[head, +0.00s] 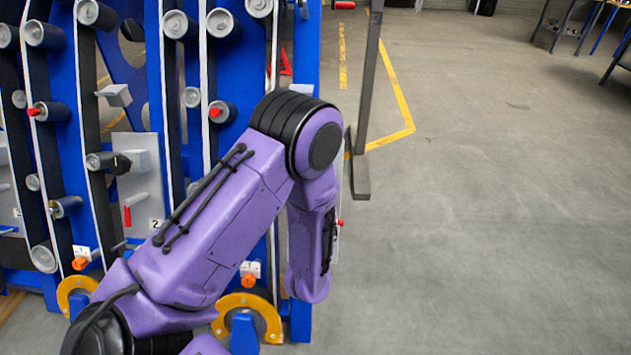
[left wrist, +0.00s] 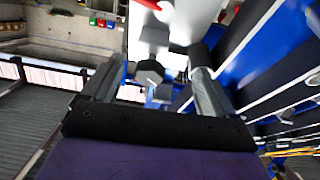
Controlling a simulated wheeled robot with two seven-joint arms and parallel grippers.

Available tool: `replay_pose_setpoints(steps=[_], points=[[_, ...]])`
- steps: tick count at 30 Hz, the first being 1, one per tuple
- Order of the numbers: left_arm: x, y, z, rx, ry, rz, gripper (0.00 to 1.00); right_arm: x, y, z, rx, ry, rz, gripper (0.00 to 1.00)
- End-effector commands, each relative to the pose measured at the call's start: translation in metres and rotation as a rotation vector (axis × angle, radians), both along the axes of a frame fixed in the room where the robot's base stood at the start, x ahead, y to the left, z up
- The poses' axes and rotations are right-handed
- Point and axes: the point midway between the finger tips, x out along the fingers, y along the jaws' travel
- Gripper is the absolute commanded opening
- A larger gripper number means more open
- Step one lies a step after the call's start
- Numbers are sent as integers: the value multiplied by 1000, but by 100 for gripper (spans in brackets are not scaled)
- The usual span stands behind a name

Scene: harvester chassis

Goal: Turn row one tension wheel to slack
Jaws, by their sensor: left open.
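In the left wrist view a dark faceted knob (left wrist: 150,72) stands in front of a white plate (left wrist: 190,18), between the two grey fingers of my left gripper (left wrist: 155,62). The fingers are apart, and I cannot tell whether they touch the knob. In the head view my purple arm bends over the right side of the chassis and hides its gripper and what is in front of it. A similar black knob (head: 121,164) shows by a plate marked 2 (head: 152,205), with a red-gripped lever (head: 127,215) below. No row-one mark is clearly readable. My right gripper is out of view.
The blue chassis (head: 154,60) carries several belts and grey rollers (head: 43,34). Yellow half-rings (head: 262,309) sit at its foot. A grey post (head: 367,90) stands on the floor to the right.

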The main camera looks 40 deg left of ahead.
Motion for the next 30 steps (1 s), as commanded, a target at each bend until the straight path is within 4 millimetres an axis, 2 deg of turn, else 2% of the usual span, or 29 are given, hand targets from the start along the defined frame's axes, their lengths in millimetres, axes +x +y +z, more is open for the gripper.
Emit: replay_pose_setpoints(steps=[1, 3, 5, 18, 22, 29, 30], points=[[16, 0, 14, 36, -90, 20, 87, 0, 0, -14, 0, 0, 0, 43], [28, 2, 37, 72, -162, 47, 87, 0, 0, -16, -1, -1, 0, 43], [35, 5, 45, 82, -183, 57, 87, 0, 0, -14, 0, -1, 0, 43], [105, 54, 45, 81, -178, 57, 87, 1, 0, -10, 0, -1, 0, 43], [114, 60, 45, 81, -176, 55, 87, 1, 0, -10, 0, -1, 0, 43], [115, 60, 45, 82, -176, 54, 87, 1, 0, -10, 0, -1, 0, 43], [115, 60, 45, 82, -176, 54, 81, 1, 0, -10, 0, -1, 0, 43]])
